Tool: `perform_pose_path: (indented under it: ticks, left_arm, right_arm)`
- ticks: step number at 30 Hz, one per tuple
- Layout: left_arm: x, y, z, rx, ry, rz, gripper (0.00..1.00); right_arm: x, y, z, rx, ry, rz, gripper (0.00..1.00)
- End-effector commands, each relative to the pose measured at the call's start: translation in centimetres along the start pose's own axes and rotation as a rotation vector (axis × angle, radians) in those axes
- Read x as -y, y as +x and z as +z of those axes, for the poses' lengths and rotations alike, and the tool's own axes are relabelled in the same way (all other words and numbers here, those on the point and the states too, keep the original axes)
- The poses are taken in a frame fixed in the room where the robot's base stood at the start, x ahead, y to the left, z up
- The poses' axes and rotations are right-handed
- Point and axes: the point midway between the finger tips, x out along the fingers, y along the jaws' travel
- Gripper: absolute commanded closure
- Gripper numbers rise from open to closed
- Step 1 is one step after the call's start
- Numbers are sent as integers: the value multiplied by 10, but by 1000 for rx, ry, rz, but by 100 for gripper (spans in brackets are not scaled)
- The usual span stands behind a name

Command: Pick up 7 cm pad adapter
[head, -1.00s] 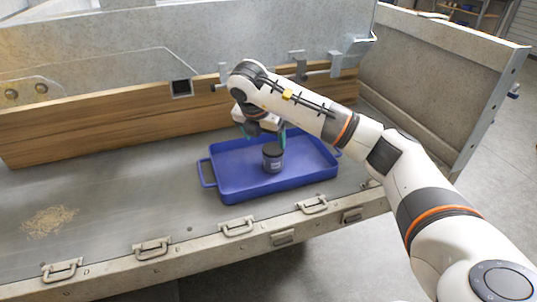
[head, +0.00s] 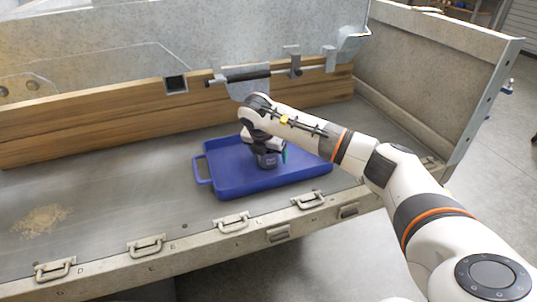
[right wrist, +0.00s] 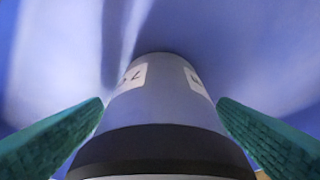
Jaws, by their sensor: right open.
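The pad adapter (head: 268,160) is a dark grey cylinder standing upright in a blue tray (head: 228,185). In the right wrist view the adapter (right wrist: 165,105) is a blue-grey body with a dark band and white labels; one label seems to show a 7. My right gripper (head: 268,155) is down at the adapter in the head view. My left gripper is not in view.
The tray lies on the grey trailer bed (head: 120,195), with its raised rim around the adapter. A wooden board (head: 100,125) stands behind it. Metal latches (head: 232,221) line the front edge.

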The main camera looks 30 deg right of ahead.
Motion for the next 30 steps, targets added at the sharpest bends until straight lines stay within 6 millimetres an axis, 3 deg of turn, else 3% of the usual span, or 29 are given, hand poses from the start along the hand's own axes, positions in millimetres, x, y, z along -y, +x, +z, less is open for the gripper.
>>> perform_pose_path:
  ticks: [5, 17, 25, 30]
  left_arm:
    - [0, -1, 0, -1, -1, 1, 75]
    - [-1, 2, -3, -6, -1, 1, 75]
    - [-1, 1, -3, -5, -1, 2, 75]
    - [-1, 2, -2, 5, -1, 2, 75]
  right_arm:
    - [0, 0, 0, 0, 0, 0, 20]
    - [0, -1, 0, 0, 0, 0, 85]
    - [1, -5, -2, -2, 1, -3, 85]
    - [1, -28, -12, -4, 2, -6, 85]
